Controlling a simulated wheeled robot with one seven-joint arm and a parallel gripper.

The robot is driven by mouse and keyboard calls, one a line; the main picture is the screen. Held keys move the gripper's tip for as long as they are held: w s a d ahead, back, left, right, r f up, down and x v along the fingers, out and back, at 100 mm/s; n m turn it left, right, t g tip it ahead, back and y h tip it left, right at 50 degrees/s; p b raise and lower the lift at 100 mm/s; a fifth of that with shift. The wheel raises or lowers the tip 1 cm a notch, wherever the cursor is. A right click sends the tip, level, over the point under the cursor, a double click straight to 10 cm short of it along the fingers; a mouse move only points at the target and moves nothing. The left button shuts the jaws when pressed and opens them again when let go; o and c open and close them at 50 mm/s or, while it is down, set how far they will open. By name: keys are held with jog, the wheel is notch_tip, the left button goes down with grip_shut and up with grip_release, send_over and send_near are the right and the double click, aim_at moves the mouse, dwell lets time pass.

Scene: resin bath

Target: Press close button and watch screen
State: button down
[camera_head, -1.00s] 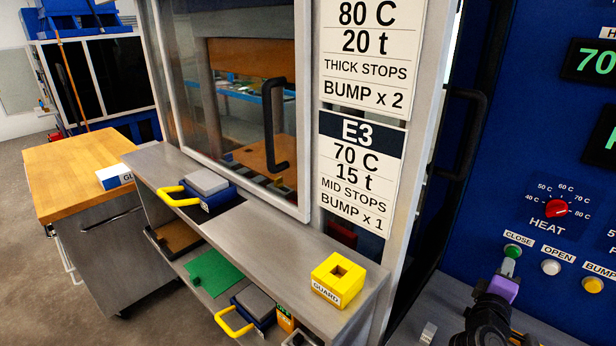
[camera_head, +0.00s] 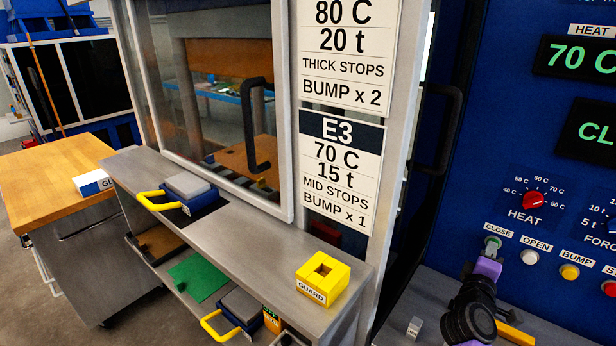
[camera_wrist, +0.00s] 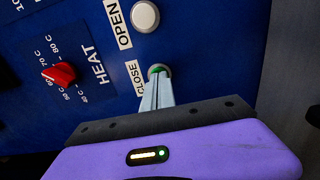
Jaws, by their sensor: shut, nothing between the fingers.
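The green CLOSE button (camera_head: 493,240) sits at the left of a button row on the blue panel. My gripper (camera_head: 491,250) is shut and empty, with its fingertips at the button and covering part of it. In the wrist view the fingertips (camera_wrist: 157,78) reach the green CLOSE button (camera_wrist: 157,69) and appear to touch it. The upper screen (camera_head: 580,58) reads "70 C" in green. The lower screen (camera_head: 597,130) shows "CL" in green, and the rest is cut off by the picture's right edge.
The white OPEN button (camera_head: 529,257) and yellow BUMP button (camera_head: 569,272) sit right of CLOSE. The red HEAT knob (camera_head: 533,200) is above. A yellow GUARD block (camera_head: 323,279) stands on the grey shelf (camera_head: 245,250) at left.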

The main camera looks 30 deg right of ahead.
jog(key=shift+a, duration=0.1)
jog(key=v, duration=0.4)
jog(key=shift+s+a, duration=0.15)
jog(key=shift+a, duration=0.05)
dwell(4.7)
